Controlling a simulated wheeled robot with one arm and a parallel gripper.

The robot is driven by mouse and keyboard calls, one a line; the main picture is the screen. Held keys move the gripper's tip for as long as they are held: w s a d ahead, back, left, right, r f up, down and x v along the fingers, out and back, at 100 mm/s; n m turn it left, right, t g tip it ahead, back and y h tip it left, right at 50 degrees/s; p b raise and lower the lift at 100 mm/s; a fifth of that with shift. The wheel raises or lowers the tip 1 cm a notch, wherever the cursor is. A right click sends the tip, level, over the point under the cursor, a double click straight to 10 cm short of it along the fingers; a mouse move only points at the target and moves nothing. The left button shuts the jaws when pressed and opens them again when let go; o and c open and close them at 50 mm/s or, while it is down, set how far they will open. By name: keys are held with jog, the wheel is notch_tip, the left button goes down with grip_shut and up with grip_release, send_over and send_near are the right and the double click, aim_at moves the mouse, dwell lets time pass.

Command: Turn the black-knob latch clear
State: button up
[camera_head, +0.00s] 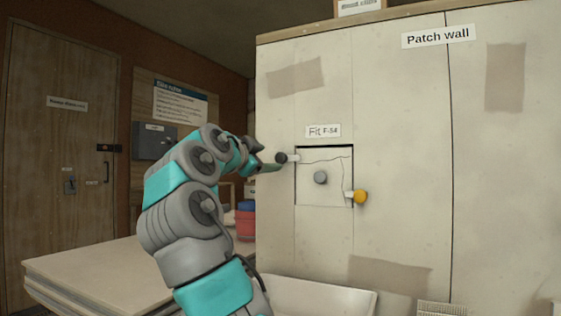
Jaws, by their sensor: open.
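The black-knob latch (282,158) is at the upper left edge of a square panel (322,192) set in the patch wall. Its pale bar lies level and reaches over the panel's left edge. My gripper (272,167) is open just left of the black knob, very near it; I cannot tell whether they touch. A yellow-knob latch (360,197) sits at the panel's lower right edge, its pale bar lying over that edge. The panel has a grey round knob (320,178) in its middle and a crack line near its top.
The patch wall (400,110) fills the right side. A white trough (318,296) stands below the panel. A stack of boards (90,265) lies at lower left. Red and blue buckets (245,222) stand behind my arm. A wooden door (60,160) is at far left.

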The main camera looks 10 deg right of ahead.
aim_at(279, 158)
jog(key=p+x, duration=0.1)
jog(key=x, duration=0.5)
jog(key=shift+w+d, duration=0.15)
jog(key=shift+w+d+f, duration=0.1)
jog(key=shift+w+d, duration=0.25)
jog(key=shift+w, duration=0.15)
jog(key=shift+c, duration=0.4)
grip_shut()
